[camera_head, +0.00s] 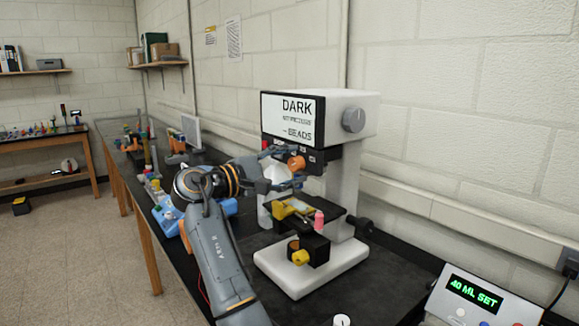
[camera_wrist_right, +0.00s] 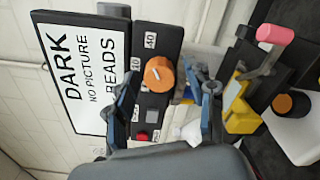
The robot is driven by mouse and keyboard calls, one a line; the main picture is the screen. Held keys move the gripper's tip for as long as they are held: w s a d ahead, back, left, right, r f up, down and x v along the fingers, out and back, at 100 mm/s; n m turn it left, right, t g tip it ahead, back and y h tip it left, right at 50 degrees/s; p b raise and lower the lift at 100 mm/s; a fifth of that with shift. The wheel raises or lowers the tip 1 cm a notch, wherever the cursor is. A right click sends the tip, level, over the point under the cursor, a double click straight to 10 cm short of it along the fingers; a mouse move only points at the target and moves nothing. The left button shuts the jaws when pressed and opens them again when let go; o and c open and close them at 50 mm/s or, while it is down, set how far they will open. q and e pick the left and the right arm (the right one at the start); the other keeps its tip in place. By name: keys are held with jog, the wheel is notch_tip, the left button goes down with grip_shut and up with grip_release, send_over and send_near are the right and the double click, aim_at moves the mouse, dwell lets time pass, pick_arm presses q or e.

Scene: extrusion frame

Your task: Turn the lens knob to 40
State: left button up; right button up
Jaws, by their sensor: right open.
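The orange lens knob (camera_head: 296,162) is on the dark front panel of a white instrument (camera_head: 345,190). In the wrist view the knob (camera_wrist_right: 159,75) carries a short white mark, and small number labels, one like 40 (camera_wrist_right: 150,40), are printed beside it. I cannot read exactly where the mark points. My right gripper (camera_head: 288,168) is open at the instrument's front. In the wrist view its fingers (camera_wrist_right: 166,102) stand apart on either side of the line to the knob, with no clear contact. My left gripper is not in view.
The instrument's screen (camera_head: 291,120) reads DARK. Below the knob are a stage with a yellow clip (camera_head: 293,208) and a pink-capped piece (camera_head: 319,221). A control box (camera_head: 478,300) reading 40 ML SET stands at right. Blue and orange items crowd the bench behind my arm.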

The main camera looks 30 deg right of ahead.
jog(key=a, duration=1.2)
jog(key=shift+s, duration=0.45)
